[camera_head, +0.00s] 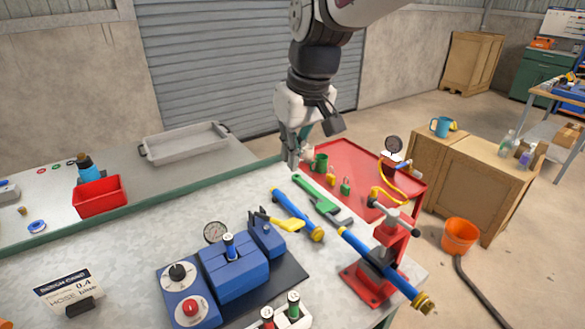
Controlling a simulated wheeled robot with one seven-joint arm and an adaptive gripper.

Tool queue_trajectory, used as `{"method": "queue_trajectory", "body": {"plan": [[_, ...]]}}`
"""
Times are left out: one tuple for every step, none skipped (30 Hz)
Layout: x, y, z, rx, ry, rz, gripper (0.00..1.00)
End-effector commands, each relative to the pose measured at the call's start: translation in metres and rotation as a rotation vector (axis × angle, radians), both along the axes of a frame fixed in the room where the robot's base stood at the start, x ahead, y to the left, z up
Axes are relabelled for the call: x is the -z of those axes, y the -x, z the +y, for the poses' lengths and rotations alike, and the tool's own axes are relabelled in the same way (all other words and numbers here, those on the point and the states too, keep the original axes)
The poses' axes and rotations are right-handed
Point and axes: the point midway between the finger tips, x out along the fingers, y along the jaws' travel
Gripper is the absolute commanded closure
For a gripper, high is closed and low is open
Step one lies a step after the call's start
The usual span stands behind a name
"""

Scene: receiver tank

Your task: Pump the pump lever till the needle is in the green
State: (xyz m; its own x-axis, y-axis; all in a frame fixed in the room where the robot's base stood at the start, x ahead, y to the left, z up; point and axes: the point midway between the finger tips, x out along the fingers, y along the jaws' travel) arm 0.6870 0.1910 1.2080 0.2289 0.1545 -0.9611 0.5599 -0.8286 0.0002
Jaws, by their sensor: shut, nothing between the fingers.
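No pump lever can be made out for certain. One round gauge (393,144) with a dark face stands on the red tray table at the right, above a fitting with a yellow hose (395,185). Another round gauge (214,232) with a pale face stands behind the blue bench machine (232,268). Both needles are too small to read. A blue-topped handle (229,244) stands upright on the machine. My gripper (293,160) points down over the bench's far edge, left of the red tray table. It is shut and empty, apart from the machine and both gauges.
A red stand (384,262) clamps a blue tube at the bench's right corner. Blue and green tools (318,199) lie on the bench. A red bin (100,197) and grey tray (185,142) sit at the left. An orange bucket (460,236) stands on the floor.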

Motion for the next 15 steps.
{"method": "queue_trajectory", "body": {"plan": [[0.004,-0.001,0.001,0.000,0.000,0.002,1.00],[0.007,-0.001,0.001,0.000,0.000,0.002,1.00],[0.012,-0.002,0.002,0.000,0.001,0.004,1.00],[0.016,-0.003,0.003,0.000,0.002,0.005,1.00],[0.021,-0.004,0.003,0.000,0.002,0.005,1.00],[0.028,-0.005,0.004,-0.001,0.002,0.006,1.00],[0.033,-0.006,0.005,-0.002,0.001,0.005,1.00],[0.039,-0.008,0.006,-0.002,0.002,0.006,1.00],[0.047,-0.009,0.007,-0.001,0.002,0.006,1.00],[0.053,-0.010,0.008,-0.001,0.002,0.006,1.00],[0.059,-0.012,0.009,-0.001,0.002,0.006,1.00],[0.066,-0.014,0.010,-0.001,0.001,0.005,1.00],[0.072,-0.015,0.011,-0.001,0.002,0.006,1.00],[0.077,-0.017,0.012,-0.001,0.002,0.006,1.00],[0.085,-0.019,0.013,-0.001,0.002,0.006,1.00]]}}
